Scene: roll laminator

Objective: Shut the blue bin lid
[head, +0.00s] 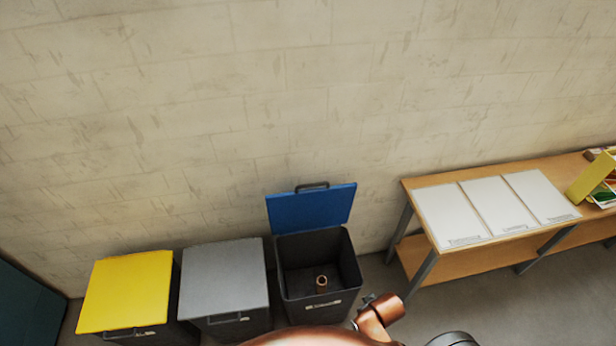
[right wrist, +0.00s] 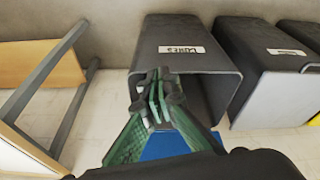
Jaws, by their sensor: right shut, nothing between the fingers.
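The blue lid (head: 312,208) stands raised at the back of the dark bin (head: 284,268), against the wall side, with a dark handle on its top edge. The bin's mouth is open, and a small brown tube-like core (head: 321,283) is inside. In the right wrist view the bin (right wrist: 185,30) shows a white label reading "CORES", and part of the blue lid (right wrist: 165,147) shows low in the picture. My right gripper (right wrist: 158,88), with green fingers, is shut and empty in front of the bin; I cannot tell whether it touches. My left gripper is out of view.
A grey-lidded bin (head: 223,277) and a yellow-lidded bin (head: 127,290), both closed, stand left of the open bin. A wooden table (head: 420,190) with white panels (head: 495,207) stands to the right. A strip of floor separates it from the bin.

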